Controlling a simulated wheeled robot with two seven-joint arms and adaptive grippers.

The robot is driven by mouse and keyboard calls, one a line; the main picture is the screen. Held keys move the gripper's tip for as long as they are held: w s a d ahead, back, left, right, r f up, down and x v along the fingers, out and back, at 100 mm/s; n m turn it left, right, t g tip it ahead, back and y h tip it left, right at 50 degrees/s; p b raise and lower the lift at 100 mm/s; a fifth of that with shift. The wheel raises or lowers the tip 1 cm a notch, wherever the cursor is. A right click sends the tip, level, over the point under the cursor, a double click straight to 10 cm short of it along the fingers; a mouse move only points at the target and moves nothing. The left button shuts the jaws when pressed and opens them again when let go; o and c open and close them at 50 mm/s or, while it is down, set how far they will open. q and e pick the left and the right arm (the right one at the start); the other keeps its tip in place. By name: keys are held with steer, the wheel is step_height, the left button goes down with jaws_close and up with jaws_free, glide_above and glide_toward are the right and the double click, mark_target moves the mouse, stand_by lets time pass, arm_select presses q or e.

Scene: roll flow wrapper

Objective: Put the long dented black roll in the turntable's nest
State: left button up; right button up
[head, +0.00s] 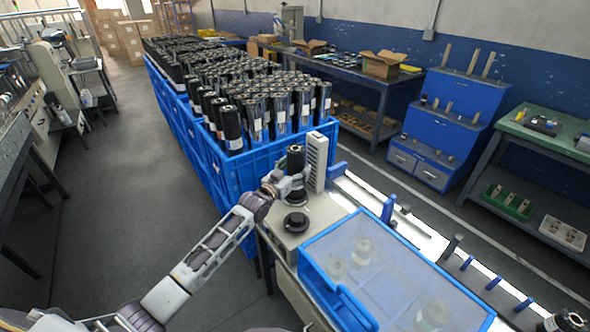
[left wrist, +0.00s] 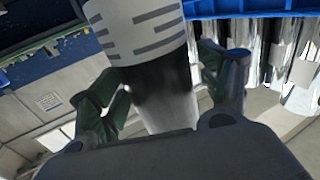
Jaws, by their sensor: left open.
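A black roll (head: 295,158) stands upright in the head view, just in front of a white slotted tower (head: 317,160) at the crate's near corner. My left gripper (head: 291,186) is around its lower part. In the left wrist view the dark roll (left wrist: 165,98) lies between the two spread fingers of my gripper (left wrist: 165,85), and I see no firm grip. The roll's foot is hidden, so I cannot tell what it rests on; no dent is clear. A black round piece with a raised hub (head: 296,222) sits on the pale machine top below the gripper. My right gripper is out of view.
Blue crates (head: 235,172) packed with upright black rolls (head: 277,108) stand behind and left of my gripper. A clear-topped blue-framed cover (head: 375,262) lies to the right, close to the black round piece. Grey floor (head: 130,200) is open at left.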

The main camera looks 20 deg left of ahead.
arm_select(q)
steer(key=shift+r, duration=0.15)
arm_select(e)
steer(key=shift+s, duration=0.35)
arm_select(q)
steer(key=shift+s+a, duration=0.15)
steer(key=shift+s, duration=0.4)
steer(key=shift+v, duration=3.1)
glide_toward(290, 172)
steer(key=shift+w, duration=0.4)
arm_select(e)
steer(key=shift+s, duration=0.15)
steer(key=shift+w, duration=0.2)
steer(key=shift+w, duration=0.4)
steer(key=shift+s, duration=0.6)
